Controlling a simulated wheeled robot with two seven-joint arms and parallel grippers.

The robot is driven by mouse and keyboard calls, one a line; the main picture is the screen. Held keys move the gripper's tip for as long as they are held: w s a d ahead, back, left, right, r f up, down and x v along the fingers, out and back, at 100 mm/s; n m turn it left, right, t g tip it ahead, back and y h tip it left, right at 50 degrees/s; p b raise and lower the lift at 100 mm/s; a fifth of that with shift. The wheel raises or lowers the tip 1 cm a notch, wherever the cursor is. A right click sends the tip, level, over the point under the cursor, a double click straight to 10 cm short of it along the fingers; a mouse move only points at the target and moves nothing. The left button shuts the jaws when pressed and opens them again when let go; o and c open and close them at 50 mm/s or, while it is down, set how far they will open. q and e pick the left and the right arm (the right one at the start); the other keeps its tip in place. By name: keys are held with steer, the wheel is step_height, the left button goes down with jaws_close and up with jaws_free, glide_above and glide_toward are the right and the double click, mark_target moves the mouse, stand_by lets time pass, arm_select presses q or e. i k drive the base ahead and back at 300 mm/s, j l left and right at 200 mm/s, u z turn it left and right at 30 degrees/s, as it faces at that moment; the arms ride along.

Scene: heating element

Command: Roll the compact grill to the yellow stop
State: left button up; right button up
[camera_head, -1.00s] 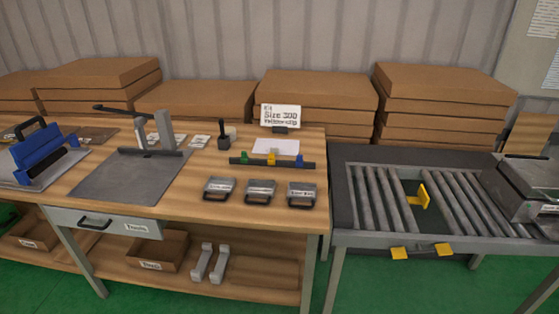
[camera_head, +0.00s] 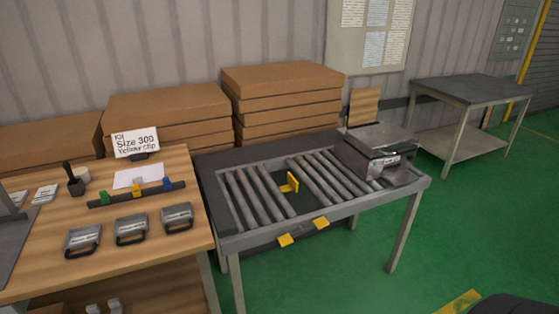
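The compact grill (camera_head: 375,151), a grey metal box with a lid and a small label on its front, sits at the right end of the roller table (camera_head: 325,225). The yellow stop (camera_head: 290,183) stands upright near the middle of the rollers, to the left of the grill and apart from it. Rollers lie between them. Two yellow tabs, a left one (camera_head: 285,240) and a right one (camera_head: 321,223), are on the table's front edge. Neither of my grippers shows in the head view.
Stacked brown boxes (camera_head: 285,95) stand behind. A grey side table (camera_head: 470,90) is at the back right.

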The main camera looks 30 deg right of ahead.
mark_target(376, 149)
steer(key=z, duration=1.8)
